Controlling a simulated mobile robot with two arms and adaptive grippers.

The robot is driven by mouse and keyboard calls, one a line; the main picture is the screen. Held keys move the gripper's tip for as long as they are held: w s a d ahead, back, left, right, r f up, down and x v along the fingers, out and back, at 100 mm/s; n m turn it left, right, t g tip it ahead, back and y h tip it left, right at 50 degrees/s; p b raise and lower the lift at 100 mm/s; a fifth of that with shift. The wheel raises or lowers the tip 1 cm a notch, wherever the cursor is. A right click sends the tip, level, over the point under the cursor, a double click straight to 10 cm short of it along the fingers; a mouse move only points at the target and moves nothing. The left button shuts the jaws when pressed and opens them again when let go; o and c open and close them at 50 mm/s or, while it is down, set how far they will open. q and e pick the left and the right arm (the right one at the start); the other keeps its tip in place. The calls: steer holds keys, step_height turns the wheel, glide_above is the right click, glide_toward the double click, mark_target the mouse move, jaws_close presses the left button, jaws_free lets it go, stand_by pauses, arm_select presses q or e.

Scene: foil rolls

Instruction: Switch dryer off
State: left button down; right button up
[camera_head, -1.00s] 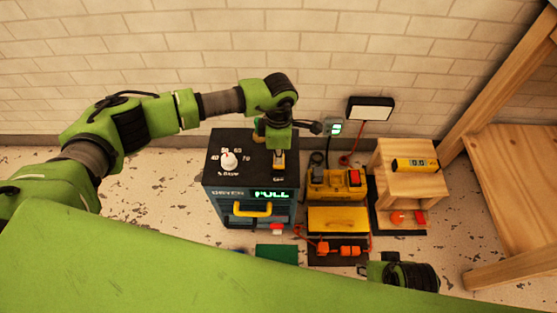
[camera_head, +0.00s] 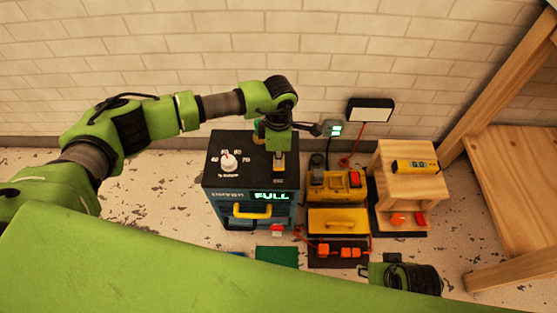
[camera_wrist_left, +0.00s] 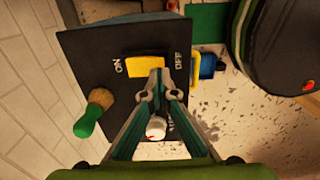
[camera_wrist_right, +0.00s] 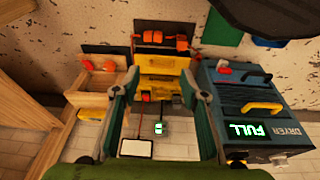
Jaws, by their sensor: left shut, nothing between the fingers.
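The dryer (camera_head: 252,180) is a dark box with a white dial (camera_head: 228,161), a lit green display reading FULL and a yellow front handle. Its yellow switch (camera_wrist_left: 146,67) lies on the black top between the printed words ON and OFF in the left wrist view. My left gripper (camera_wrist_left: 165,90) is shut and empty, its fingertips close beside the switch towards the OFF end. I cannot tell whether they touch it or which way the switch is tilted. In the head view the left wrist covers part of the dryer top. My right gripper (camera_wrist_right: 162,95) is open and empty.
A brush with a green handle (camera_wrist_left: 90,113) is at the dryer's back edge. Right of the dryer are a yellow power unit (camera_head: 335,184), a yellow box (camera_head: 338,219) and a wooden stand (camera_head: 405,185). A green panel (camera_head: 150,260) fills the front left.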

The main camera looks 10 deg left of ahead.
steer(key=shift+f, duration=0.1)
stand_by(0.6)
arm_select(q)
steer(key=shift+f, duration=0.1)
steer(key=shift+f, duration=0.2)
steer(key=shift+f+b, duration=0.1)
steer(key=shift+b, duration=0.2)
arm_select(e)
steer(key=shift+v, duration=1.05)
steer(key=shift+w, duration=0.1)
arm_select(q)
steer(key=shift+f, duration=0.1)
arm_select(e)
steer(key=shift+r, duration=0.35)
steer(key=shift+d+r, duration=0.1)
arm_select(q)
steer(key=shift+f, duration=0.15)
arm_select(e)
steer(key=shift+r, duration=0.35)
